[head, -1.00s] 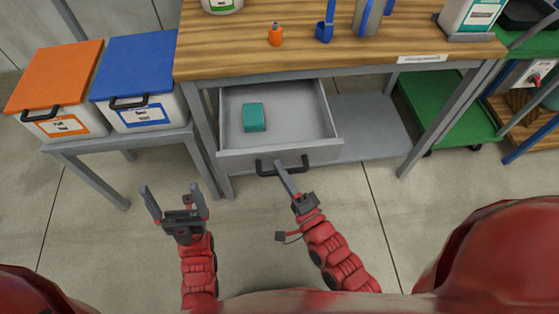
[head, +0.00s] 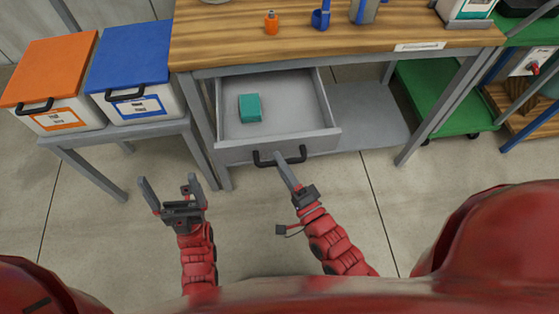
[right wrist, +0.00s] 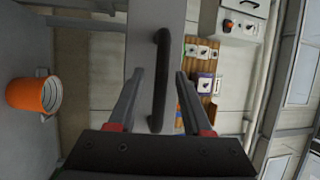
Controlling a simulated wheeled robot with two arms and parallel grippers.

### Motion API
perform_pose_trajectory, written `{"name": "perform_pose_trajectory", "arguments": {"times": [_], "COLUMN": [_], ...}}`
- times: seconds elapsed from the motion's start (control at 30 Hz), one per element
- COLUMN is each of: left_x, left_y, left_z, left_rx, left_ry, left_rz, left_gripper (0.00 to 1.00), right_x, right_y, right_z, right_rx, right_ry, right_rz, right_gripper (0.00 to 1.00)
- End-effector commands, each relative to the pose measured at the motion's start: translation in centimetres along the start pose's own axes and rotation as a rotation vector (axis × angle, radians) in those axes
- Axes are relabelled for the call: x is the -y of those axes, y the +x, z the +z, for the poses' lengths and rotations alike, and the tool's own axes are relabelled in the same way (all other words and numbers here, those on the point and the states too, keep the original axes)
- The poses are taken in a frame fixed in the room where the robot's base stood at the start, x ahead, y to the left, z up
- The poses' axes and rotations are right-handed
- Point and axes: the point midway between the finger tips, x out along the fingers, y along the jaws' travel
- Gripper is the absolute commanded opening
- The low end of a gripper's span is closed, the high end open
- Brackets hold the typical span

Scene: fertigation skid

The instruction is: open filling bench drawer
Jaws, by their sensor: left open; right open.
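The filling bench drawer (head: 320,136) stands pulled out below the bench top, its inside in plain view. A teal block (head: 250,107) lies in it. The drawer's dark bar handle (head: 262,160) is on its grey front. My right gripper (head: 286,163) is at the handle, its tips overlapping the bar in the head view. In the right wrist view the handle (right wrist: 160,75) stands between the two spread fingers of my right gripper (right wrist: 158,95), with gaps on both sides. My left gripper (head: 168,186) is open and empty, low in front of the bench's left leg.
A wooden bench top (head: 230,45) carries an orange bottle (head: 271,22) and blue-handled items. Bins with orange (head: 50,68) and blue (head: 130,55) lids stand at left on a grey stand. A green cart (head: 445,100) is at right. Floor before the drawer is clear.

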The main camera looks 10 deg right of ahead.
Motion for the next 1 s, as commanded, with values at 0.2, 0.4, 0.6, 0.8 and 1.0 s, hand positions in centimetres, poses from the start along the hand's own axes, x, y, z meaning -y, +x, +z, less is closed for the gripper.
{"name": "perform_pose_trajectory", "arguments": {"times": [0.2,0.4,0.6,0.8,1.0], "left_x": [0.0,0.0,0.0,0.0,0.0], "left_y": [0.0,0.2,0.2,0.0,0.0], "left_z": [0.0,-0.1,0.0,0.0,0.0], "left_rx": [0.0,0.0,0.0,0.0,0.0], "left_ry": [0.0,0.0,0.0,0.0,0.0], "left_rz": [0.0,0.0,0.0,0.0,0.0], "left_gripper": [0.95,0.95,0.95,0.95,0.95], "right_x": [-0.2,-0.2,-0.1,0.0,0.0], "right_y": [-4.5,-10.1,-14.3,-16.4,-16.6], "right_z": [0.0,0.1,0.1,0.0,0.0], "right_rx": [0.001,0.001,0.001,-0.001,-0.001], "right_ry": [-0.001,0.001,0.003,0.002,0.001], "right_rz": [0.008,0.011,0.004,0.001,0.0], "right_gripper": [0.5,0.5,0.5,0.5,0.5]}}
